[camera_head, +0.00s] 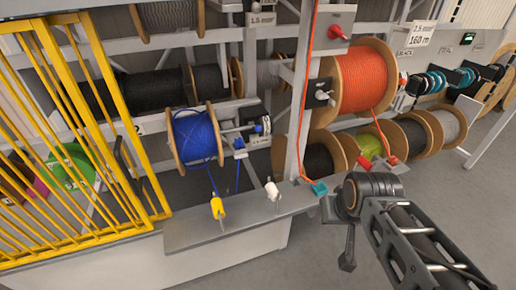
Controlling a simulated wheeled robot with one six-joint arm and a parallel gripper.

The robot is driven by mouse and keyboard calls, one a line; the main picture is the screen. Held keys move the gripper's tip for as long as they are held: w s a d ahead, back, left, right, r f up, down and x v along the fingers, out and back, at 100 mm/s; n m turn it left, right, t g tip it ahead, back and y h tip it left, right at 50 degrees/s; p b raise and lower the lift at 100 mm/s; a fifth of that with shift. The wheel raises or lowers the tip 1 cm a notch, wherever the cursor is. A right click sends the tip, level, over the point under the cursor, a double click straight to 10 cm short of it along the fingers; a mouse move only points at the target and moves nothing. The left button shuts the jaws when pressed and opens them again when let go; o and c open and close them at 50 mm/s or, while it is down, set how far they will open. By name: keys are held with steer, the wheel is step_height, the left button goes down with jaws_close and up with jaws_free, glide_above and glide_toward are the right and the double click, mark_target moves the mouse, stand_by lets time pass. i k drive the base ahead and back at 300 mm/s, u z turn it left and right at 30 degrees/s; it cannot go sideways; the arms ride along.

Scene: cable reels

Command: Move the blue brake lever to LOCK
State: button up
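The blue reel (195,137) has wooden flanges and sits on a shaft in the middle of the rack. To its right is a small bracket with a small blue part (258,128), which looks like the brake lever. Its marks are too small to read, so I cannot tell its setting. Another blue piece (239,143) sits just below the shaft, with blue cable hanging from it. My gripper (347,262) is at the lower right, dark and pointing down, well apart from the lever. I cannot tell whether its fingers are open or shut.
A yellow barred guard (75,130) stands at the left. A grey ledge (240,217) with a yellow-handled tool (217,208) and a white-handled one (272,191) lies in front. A grey post (300,110) and an orange reel (365,78) are right of the lever. Floor at lower right is clear.

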mark_target(258, 128)
steer(key=z, duration=0.2)
steer(key=k, duration=0.25)
steer(key=u, duration=1.2)
steer(key=i, duration=0.95)
